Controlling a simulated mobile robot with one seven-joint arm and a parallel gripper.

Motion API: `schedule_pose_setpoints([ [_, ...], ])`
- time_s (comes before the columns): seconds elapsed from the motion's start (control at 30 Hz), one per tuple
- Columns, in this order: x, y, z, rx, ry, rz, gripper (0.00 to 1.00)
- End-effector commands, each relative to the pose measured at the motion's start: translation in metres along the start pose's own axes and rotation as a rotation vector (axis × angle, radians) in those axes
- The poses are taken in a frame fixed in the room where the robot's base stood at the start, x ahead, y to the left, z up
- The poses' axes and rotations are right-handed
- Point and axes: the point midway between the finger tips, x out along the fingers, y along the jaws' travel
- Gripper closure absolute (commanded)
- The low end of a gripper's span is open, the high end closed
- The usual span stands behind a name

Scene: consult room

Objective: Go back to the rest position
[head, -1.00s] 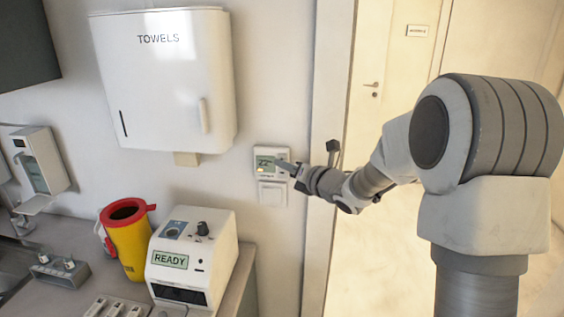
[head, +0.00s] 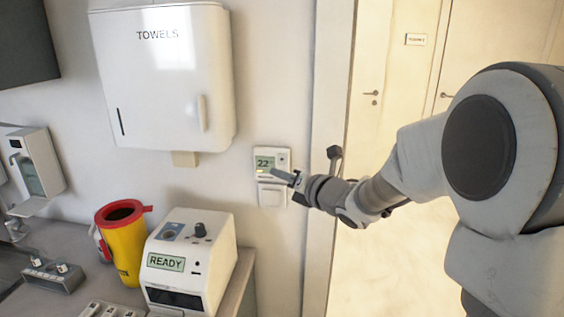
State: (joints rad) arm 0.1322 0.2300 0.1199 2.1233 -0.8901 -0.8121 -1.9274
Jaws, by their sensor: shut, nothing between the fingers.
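My gripper (head: 286,179) is shut and empty. It is in front of the wall by the lower right of a small white thermostat (head: 271,160). The thermostat's display reads 22. From this view I cannot tell whether the fingertips touch it. A white wall switch (head: 271,195) sits just below the thermostat, partly behind the gripper. My arm reaches in from the right side of the picture.
A white towel dispenser (head: 165,85) hangs at upper left. Below it, a counter holds a white device reading READY (head: 190,255) and a yellow bin with a red rim (head: 125,245). A soap dispenser (head: 37,165) is at far left. Doors (head: 385,100) stand behind my arm.

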Motion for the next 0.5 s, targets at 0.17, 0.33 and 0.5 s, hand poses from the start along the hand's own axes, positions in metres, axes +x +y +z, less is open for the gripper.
schedule_pose_setpoints([
  [0.17, 0.000, 0.000, 0.000, 0.000, 0.000, 0.000, 1.00],
  [0.33, 0.000, 0.000, 0.000, 0.002, -0.001, -0.001, 1.00],
  [0.5, -0.011, -0.003, 0.011, 0.104, -0.025, -0.078, 1.00],
])
